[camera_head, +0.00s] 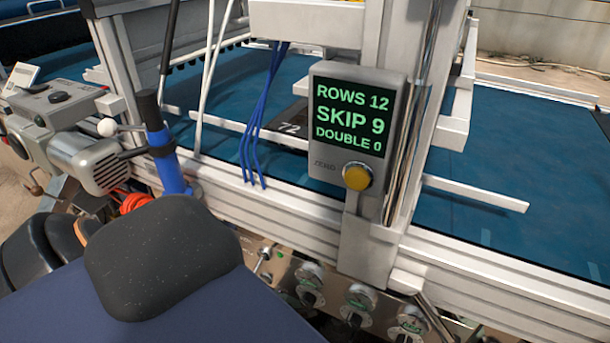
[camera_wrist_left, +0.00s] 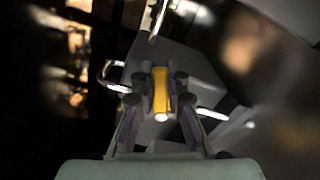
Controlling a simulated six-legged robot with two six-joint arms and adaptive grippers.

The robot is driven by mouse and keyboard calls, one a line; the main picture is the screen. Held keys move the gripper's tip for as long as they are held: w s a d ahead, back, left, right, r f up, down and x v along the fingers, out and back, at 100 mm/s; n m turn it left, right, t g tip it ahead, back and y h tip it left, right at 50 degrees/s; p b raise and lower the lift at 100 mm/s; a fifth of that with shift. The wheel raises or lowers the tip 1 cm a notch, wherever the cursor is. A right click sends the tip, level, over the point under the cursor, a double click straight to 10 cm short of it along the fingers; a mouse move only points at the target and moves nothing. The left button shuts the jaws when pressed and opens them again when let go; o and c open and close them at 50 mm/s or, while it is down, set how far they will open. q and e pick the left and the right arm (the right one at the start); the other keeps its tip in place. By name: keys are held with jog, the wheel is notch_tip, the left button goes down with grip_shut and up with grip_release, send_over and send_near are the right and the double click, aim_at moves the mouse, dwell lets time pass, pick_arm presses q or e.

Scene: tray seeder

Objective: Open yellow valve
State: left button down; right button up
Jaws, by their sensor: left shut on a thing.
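In the left wrist view, a yellow bar-shaped piece (camera_wrist_left: 159,95), which looks like the yellow valve's handle, stands lengthwise between the fingers. My left gripper (camera_wrist_left: 160,80) is shut on it, with a fingertip on each side. The valve body and pipe behind the handle are dark and hard to make out. Neither gripper shows in the head view, and I cannot pick out the yellow valve there. My right gripper is in neither view.
In the head view, a grey display box (camera_head: 312,160) reads ROWS 12, SKIP 9, DOUBLE 0 and has a yellow round button (camera_head: 357,177). Several dials sit below the pale frame rail (camera_head: 480,275). Blue cables (camera_head: 262,130) hang left of the box. Pale bars show around the handle in the wrist view.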

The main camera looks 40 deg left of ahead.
pick_arm(q)
jog(key=shift+a+r+n+p, duration=0.15)
jog(key=shift+r+n+p, duration=0.2)
jog(key=shift+n, duration=0.35)
jog(key=shift+s+a+r+n, duration=0.1)
jog(key=shift+a+r+n, duration=0.1)
jog(key=shift+n, duration=0.55)
jog(key=shift+s+a+r+n, duration=0.1)
jog(key=shift+r+n, duration=0.05)
jog(key=shift+n, duration=0.6)
jog(key=c, duration=1.3)
grip_release()
jog(key=shift+v, duration=5.95)
